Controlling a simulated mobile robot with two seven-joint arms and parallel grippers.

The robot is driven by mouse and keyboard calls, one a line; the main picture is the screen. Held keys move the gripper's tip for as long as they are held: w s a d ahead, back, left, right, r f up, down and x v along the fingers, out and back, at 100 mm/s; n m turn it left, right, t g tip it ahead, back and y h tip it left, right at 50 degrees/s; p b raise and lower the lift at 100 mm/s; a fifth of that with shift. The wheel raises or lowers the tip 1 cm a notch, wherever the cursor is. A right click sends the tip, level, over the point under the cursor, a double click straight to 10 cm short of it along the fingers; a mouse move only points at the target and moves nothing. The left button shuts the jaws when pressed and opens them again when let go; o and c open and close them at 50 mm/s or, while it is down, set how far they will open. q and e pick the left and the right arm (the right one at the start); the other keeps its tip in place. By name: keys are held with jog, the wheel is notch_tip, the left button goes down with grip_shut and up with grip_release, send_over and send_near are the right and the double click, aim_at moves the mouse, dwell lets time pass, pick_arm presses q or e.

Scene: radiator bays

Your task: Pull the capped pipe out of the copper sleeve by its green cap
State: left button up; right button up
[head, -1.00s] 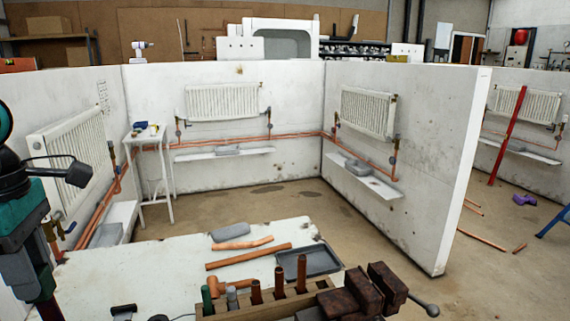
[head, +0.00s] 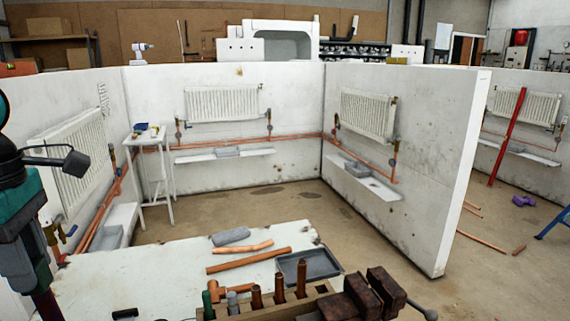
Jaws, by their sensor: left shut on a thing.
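My left gripper (head: 45,304) is at the lower left edge, pointing down, beside the left end of the white workbench (head: 90,275). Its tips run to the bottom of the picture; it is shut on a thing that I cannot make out. A green-topped piece (head: 207,298) stands at the left end of a wooden rack (head: 232,313) at the front of the bench, well to the right of the gripper. I cannot tell whether it is the capped pipe. I cannot pick out the copper sleeve for certain. My right gripper is not in view.
Upright copper pipes (head: 279,283) stand in the rack. A dark vise (head: 368,295) is to its right, a grey tray (head: 307,266) behind it. Loose copper pipe (head: 248,260) lies on the bench. Walled bays with radiators (head: 222,101) stand beyond open floor.

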pick_arm(q)
jog(key=shift+r, duration=2.55)
